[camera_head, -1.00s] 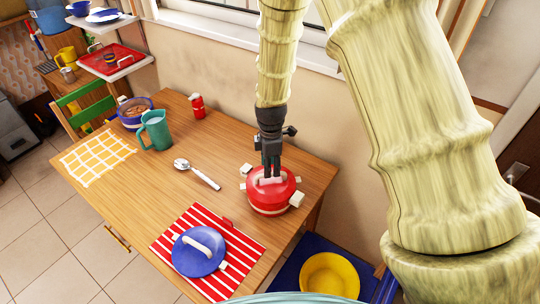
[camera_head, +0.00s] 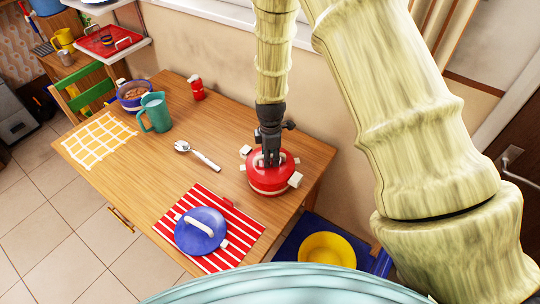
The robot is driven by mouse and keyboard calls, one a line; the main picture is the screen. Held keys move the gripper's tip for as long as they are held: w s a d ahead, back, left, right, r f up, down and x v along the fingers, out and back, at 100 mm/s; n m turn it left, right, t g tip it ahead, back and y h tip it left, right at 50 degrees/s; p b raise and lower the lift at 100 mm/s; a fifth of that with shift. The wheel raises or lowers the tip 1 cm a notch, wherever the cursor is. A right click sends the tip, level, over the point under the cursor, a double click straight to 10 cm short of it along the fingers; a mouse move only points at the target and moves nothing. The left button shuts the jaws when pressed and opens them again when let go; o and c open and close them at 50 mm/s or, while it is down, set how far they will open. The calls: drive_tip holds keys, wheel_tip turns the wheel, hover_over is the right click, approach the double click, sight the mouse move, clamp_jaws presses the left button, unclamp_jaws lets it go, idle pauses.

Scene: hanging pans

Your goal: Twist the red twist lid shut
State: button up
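A red pot (camera_head: 269,189) stands near the right end of the wooden table, with white side handles. The red twist lid (camera_head: 255,173) sits level on top of it and has a pale grip bar across its middle. My gripper (camera_head: 271,163) points straight down over the lid, its dark fingers close together at the grip bar. The fingers appear shut on the bar and hide most of it. The seam between lid and pot is too small to judge.
A blue lid (camera_head: 201,231) lies on a red striped mat (camera_head: 236,244) in front. A spoon (camera_head: 198,156), teal pitcher (camera_head: 156,113), red shaker (camera_head: 197,90) and blue bowl (camera_head: 134,97) stand further left. A yellow bowl (camera_head: 328,250) sits on a blue chair.

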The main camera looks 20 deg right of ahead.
clamp_jaws()
drive_tip(key=shift+m, duration=1.1)
drive_tip(key=shift+m+p, duration=0.45)
drive_tip(key=shift+m, duration=0.55)
drive_tip(key=shift+m, duration=1.3)
drive_tip(key=shift+m+p, duration=0.4)
drive_tip(key=shift+m, duration=0.7)
